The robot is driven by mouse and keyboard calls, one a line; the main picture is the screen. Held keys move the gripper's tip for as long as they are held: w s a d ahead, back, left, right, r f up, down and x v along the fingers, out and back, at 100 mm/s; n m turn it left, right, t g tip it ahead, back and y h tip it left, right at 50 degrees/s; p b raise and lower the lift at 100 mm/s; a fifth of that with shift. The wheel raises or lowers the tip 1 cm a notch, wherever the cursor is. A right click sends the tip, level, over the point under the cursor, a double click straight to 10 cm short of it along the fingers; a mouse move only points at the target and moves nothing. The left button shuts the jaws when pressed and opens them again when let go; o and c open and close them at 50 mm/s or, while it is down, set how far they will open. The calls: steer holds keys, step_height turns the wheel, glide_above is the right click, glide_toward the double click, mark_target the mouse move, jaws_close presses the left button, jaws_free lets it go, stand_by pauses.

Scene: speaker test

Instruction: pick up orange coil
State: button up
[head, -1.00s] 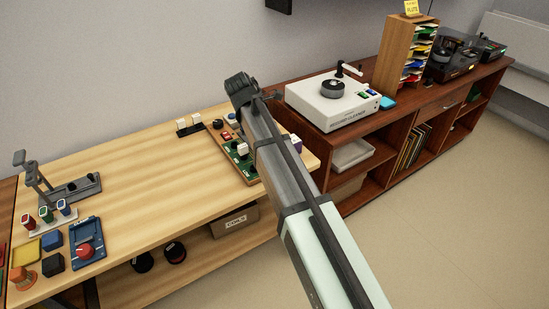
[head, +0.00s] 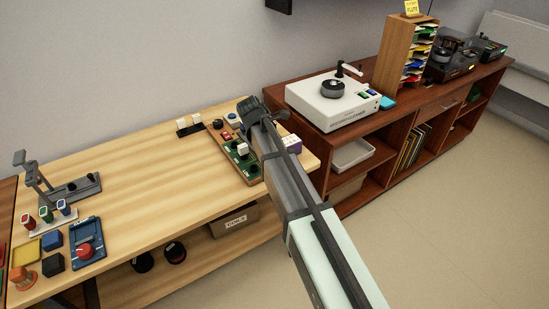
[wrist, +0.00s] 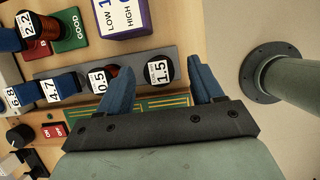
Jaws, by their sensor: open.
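My gripper (head: 257,112) is over the right end of the light wood bench. In the wrist view its two blue fingers (wrist: 160,65) are open, one on each side of a dark round part marked 1.5 (wrist: 158,72); I cannot tell whether they touch it. To their left, a part marked 0.5 (wrist: 103,78) shows reddish-brown winding, as does one marked 2.2 (wrist: 60,22) on the red and green pads. An orange piece with a round base (head: 22,277) stands at the bench's front left in the head view. I cannot tell which is the orange coil.
A grey strip (wrist: 75,70) holds parts marked 6.8 and 4.7. A purple and white box (head: 292,143) stands right beside my gripper. A white record cleaner (head: 330,105) is on the dark cabinet. The bench's middle (head: 150,190) is clear.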

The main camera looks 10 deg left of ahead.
steer(key=shift+x, duration=2.25)
steer(key=shift+a, duration=0.15)
steer(key=shift+c, duration=0.5)
steer(key=c, duration=1)
steer(key=shift+o, duration=0.2)
steer(key=shift+r, duration=0.15)
